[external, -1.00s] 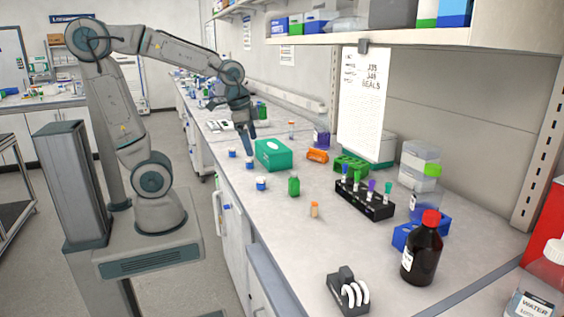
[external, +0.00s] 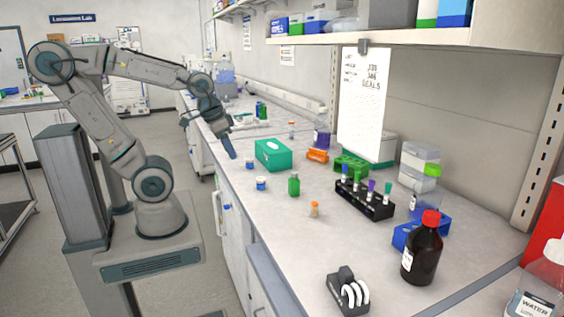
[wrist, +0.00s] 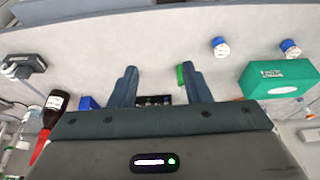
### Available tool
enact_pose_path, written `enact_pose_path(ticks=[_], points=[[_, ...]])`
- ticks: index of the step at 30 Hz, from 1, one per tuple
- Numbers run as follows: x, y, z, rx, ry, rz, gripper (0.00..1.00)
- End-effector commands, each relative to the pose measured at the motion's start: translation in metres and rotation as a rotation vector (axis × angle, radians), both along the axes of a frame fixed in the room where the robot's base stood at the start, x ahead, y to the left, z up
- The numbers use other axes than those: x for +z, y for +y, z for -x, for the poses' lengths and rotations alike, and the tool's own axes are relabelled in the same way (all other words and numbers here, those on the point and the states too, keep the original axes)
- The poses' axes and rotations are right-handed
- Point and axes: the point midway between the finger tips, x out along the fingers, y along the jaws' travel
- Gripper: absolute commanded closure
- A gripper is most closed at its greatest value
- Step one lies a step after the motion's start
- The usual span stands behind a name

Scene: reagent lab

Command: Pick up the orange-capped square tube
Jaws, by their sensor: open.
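A small tube with an orange cap (external: 314,209) stands upright near the front of the bench in the external view. A second small orange-capped container (external: 291,130) stands farther back by the wall. Both are too small to tell which is square. My gripper (external: 226,142) is above the left edge of the bench, well behind and left of the nearer tube. In the wrist view my gripper (wrist: 161,86) has its two fingers spread with nothing held between them.
A green bottle (external: 293,185), a green box (external: 273,155) and blue-capped jars (external: 261,183) stand near the tube. A black tube rack (external: 364,199) and a dark red-capped bottle (external: 422,248) are to its right.

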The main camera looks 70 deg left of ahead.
Motion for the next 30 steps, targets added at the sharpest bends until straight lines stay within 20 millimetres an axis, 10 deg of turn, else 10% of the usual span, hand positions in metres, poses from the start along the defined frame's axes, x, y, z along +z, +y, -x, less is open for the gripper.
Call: enact_pose_path(ticks=[14, 30], points=[[-0.003, -0.032, -0.11, -0.695, 0.138, -0.194, 0.56], [-0.064, -0.099, -0.243, -1.631, 0.243, -0.289, 0.56]])
